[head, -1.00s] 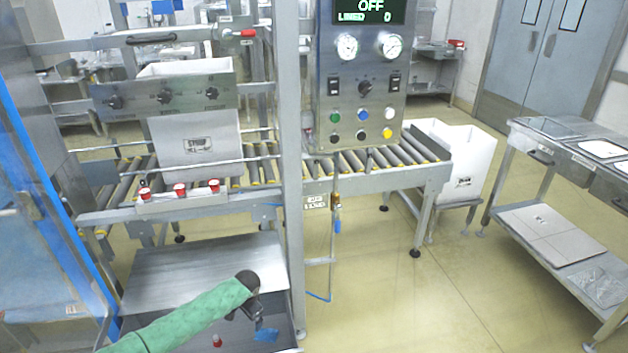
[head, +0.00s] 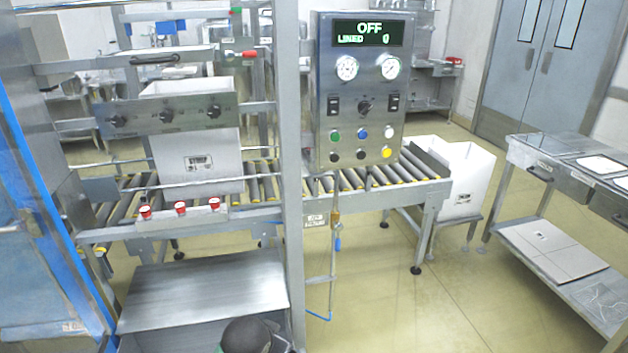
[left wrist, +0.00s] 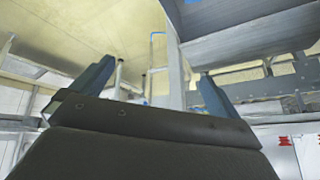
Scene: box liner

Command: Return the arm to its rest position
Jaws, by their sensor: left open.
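My left gripper (left wrist: 154,80) is open in the left wrist view. Its two dark blue-grey fingers stand apart with nothing between them. In the head view only a dark rounded part of my left arm (head: 245,336) shows at the bottom edge, in front of the low steel shelf. The fingers cannot be made out there. My right gripper is in neither view.
A roller conveyor (head: 262,186) carries a white box (head: 200,175) behind a steel frame. The control panel (head: 362,100) reads OFF. A steel table (head: 575,160) stands at the right. Open floor (head: 400,315) lies between. A steel post (head: 290,200) stands close to my arm.

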